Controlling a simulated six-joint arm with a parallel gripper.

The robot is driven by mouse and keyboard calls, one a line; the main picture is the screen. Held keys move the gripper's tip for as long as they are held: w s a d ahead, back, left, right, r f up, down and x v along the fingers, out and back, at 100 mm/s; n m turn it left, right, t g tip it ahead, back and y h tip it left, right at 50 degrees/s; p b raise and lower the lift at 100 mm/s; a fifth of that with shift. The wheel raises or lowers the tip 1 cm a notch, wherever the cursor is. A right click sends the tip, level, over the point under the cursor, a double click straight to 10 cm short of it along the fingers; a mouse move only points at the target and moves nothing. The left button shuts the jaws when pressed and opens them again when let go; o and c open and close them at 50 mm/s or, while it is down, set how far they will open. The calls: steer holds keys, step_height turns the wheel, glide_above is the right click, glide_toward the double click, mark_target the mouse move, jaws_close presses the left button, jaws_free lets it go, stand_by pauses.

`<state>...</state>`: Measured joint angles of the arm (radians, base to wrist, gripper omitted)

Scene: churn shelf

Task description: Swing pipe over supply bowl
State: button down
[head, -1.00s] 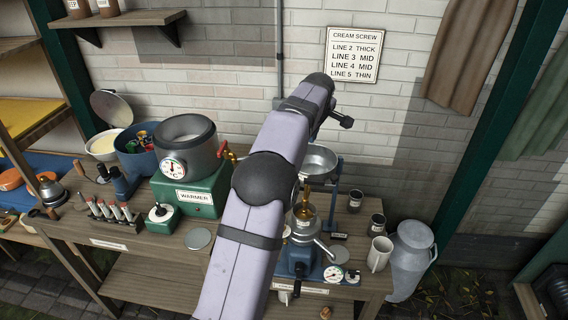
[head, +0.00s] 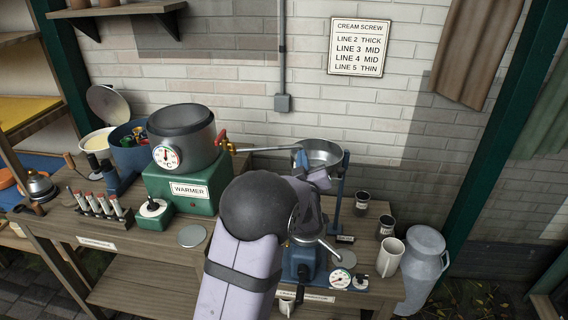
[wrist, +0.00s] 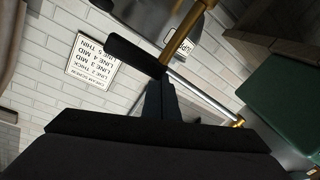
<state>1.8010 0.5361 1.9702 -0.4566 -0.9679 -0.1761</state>
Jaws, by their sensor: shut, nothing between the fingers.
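The silver pipe (head: 265,149) runs right from the brass tap (head: 224,143) on the warmer's pot. Its far end reaches the left rim of the steel supply bowl (head: 331,154) in the head view. The bowl stands on a blue stand. My gripper (head: 301,158) is shut and empty at the pipe's far end, by the bowl's left side. In the wrist view the dark fingers (wrist: 161,88) are close to the pipe (wrist: 205,100); whether they touch it I cannot tell. My arm hides the area below the bowl's left side.
The green warmer (head: 188,188) with its pot stands left. A blue separator base (head: 302,262) sits below the bowl. Small dark cups (head: 385,226), a white mug (head: 389,257) and a milk can (head: 423,265) stand right.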

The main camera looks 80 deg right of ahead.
steer(key=w+a+m+t+h+b, duration=0.2)
steer(key=a+m+t+b, duration=0.1)
steer(key=a, duration=0.8)
steer(key=p, duration=0.4)
glide_toward(283, 147)
step_height(283, 147, up, 4)
steer(key=d, duration=0.2)
steer(key=shift+w+d+f+p, duration=0.15)
steer(key=shift+w+d+f, duration=0.2)
steer(key=shift+d, duration=0.25)
steer(key=shift+w+d+f+p, duration=0.2)
steer(key=shift+d+f, duration=0.2)
steer(key=shift+d, duration=0.2)
steer(key=shift+w+d+f+p, duration=0.15)
steer(key=shift+w+d+f, duration=0.2)
steer(key=shift+d, duration=0.25)
steer(key=shift+d+f+b, duration=0.3)
steer(key=shift+d+b, duration=0.25)
steer(key=shift+b, duration=0.35)
steer(key=shift+d+r+b, duration=0.1)
steer(key=shift+b, duration=0.2)
steer(key=shift+r, duration=0.35)
steer(key=shift+w, duration=0.1)
